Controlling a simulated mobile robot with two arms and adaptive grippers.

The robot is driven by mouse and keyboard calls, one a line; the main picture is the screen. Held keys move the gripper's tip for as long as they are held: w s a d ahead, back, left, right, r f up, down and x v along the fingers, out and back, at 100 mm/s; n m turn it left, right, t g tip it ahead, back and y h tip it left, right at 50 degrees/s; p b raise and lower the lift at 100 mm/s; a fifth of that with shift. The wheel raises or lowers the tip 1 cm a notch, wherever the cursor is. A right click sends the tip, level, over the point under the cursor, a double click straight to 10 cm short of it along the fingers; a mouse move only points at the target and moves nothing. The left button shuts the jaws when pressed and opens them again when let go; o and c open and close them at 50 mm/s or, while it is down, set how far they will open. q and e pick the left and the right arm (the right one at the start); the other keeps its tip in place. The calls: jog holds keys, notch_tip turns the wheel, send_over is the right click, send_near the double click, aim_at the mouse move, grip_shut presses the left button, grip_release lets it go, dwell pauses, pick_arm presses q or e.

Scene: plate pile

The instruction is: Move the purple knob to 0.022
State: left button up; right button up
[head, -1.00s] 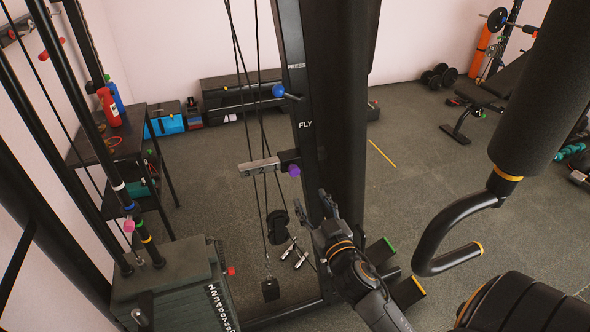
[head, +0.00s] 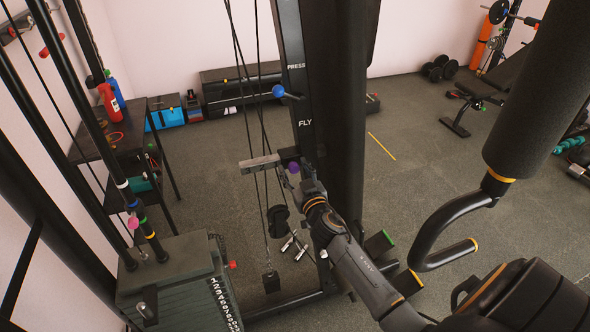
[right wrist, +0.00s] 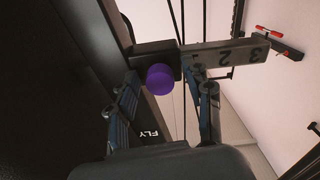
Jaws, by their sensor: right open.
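The purple knob (head: 293,167) sits on a dark block on the black column, just below the FLY label. A grey numbered bar (head: 258,164) runs left from that block. In the right wrist view the knob (right wrist: 160,79) lies between the spread fingers, and the bar (right wrist: 225,55) shows the figures 2 and 3. My right gripper (head: 302,175) is at the knob, partly hidden by its own arm in the head view. In the right wrist view its fingers (right wrist: 163,100) are open on either side of the knob; I cannot tell whether they touch it. My left gripper is not in view.
The black column (head: 325,110) stands right behind the knob. A blue knob (head: 278,91) sticks out higher up. Cables (head: 245,110) hang beside the bar. A weight stack (head: 175,275) is at lower left, and a padded handle (head: 440,235) is at right.

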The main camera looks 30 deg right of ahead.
grip_shut()
jog(key=shift+v, duration=1.3)
jog(key=shift+w+f, duration=0.1)
jog(key=shift+f, duration=0.05)
jog(key=shift+c, duration=0.6)
grip_release()
jog(key=shift+o, duration=0.6)
jog(key=v, duration=1.2)
